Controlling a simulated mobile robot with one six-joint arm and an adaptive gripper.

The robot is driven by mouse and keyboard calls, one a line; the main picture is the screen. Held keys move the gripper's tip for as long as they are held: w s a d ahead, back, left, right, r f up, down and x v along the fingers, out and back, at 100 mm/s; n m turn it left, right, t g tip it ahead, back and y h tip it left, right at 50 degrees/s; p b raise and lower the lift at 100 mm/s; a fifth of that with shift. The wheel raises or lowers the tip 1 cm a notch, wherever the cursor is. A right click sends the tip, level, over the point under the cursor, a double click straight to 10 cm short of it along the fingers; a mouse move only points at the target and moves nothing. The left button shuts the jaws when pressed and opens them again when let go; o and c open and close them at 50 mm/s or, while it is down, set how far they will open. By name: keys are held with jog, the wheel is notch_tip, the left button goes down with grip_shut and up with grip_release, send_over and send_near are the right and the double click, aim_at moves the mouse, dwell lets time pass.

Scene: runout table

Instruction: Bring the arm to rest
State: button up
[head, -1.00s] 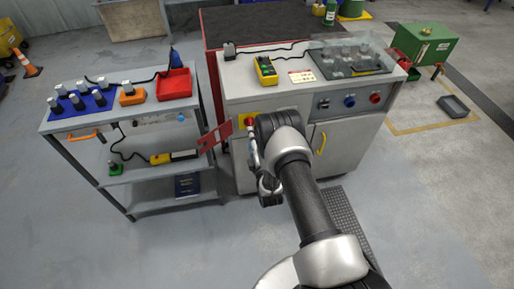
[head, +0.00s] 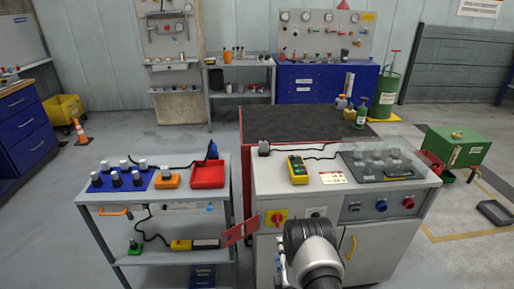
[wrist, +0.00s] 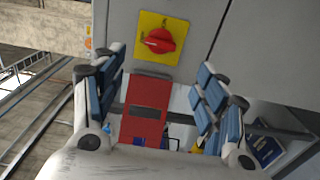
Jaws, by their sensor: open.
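My arm (head: 312,252) rises from the bottom edge of the head view, in front of the light grey cabinet (head: 268,185). The gripper itself is not clear in the head view. In the wrist view my gripper (wrist: 163,64) is open, its blue-padded fingers standing apart. A red plate (wrist: 143,108) with a dark slot shows in the gap between the fingers; I cannot tell whether they touch it. The plate also shows in the head view (head: 238,234), at the cabinet's left front edge. A red rotary switch (wrist: 162,40) on a yellow square lies beyond the fingertips.
A grey shelf cart (head: 135,258) stands left of the cabinet, with a red bin (head: 208,175) on top. A yellow handheld unit (head: 298,170) and a clear cover (head: 380,162) are on the cabinet top. Open floor lies left of the cart.

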jog(key=w+r+m+g, duration=0.2)
jog(key=w+r+m, duration=0.1)
jog(key=r, duration=0.6)
jog(key=w+r+m+g, duration=0.2)
jog(key=w+r+m, duration=0.15)
jog(key=r, duration=0.55)
jog(key=s+r+m+g, duration=0.2)
jog(key=s+r, duration=0.3)
jog(key=r, duration=0.3)
jog(key=s+r+m+g, duration=0.25)
jog(key=s+r, duration=0.25)
jog(key=s, duration=0.4)
jog(key=s+r+m+g, duration=0.2)
jog(key=s+r+m, duration=0.15)
jog(key=s, duration=0.55)
jog(key=s+r+m+g, duration=0.1)
jog(key=s+m+g, duration=0.1)
jog(key=s, duration=1.6)
jog(key=shift+s+m+g, duration=0.35)
jog(key=shift+m, duration=0.4)
jog(key=shift+r, duration=0.1)
